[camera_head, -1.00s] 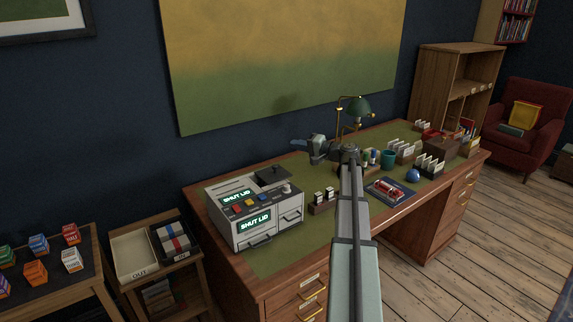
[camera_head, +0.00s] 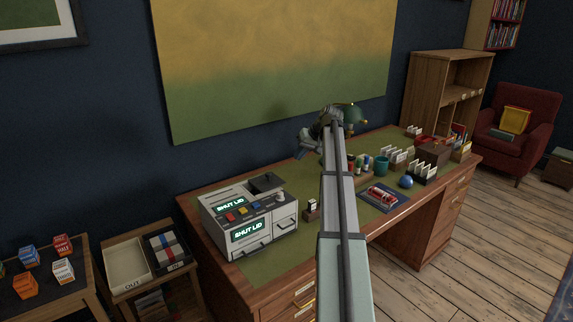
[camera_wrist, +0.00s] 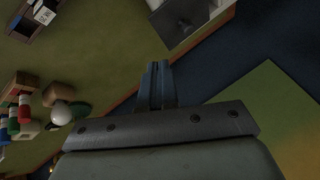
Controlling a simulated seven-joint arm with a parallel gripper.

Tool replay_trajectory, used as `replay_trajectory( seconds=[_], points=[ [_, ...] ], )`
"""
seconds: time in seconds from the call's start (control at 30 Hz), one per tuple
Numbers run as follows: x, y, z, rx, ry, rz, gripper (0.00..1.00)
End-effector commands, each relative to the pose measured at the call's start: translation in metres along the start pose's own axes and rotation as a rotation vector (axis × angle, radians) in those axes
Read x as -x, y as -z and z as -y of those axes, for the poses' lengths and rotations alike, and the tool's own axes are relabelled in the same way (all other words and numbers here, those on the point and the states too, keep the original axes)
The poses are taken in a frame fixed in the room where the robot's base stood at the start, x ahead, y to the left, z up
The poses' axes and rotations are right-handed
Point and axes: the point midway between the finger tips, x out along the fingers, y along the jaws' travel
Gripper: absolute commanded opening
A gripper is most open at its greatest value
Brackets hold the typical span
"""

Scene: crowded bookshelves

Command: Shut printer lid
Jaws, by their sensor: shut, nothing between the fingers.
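The white printer (camera_head: 250,222) stands at the left end of the desk. Its two small screens read "SHUT LID". A dark lid (camera_head: 266,184) on its top right looks tilted up at an angle. My gripper (camera_head: 303,152) is to the right of the printer and behind it, above the desk and apart from the lid. The arm partly hides it. In the wrist view my gripper's fingers (camera_wrist: 154,75) are together and empty.
A green lamp (camera_head: 354,112) is close behind my arm. Cups, a blue ball (camera_head: 405,182) and card racks crowd the right half. The wall with a large painting (camera_head: 270,65) is behind the desk.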

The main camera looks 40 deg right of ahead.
Motion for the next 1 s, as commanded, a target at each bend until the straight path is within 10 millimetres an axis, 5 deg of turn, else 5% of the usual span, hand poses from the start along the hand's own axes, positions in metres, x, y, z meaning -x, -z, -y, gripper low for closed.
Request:
replay_trajectory(
  seconds=[0.6,1.0],
  points=[
    [-0.098,0.001,0.000,-0.001,0.002,-0.002,0.00],
    [-0.117,-0.002,0.033,-0.001,0.003,-0.003,0.00]
  ],
)
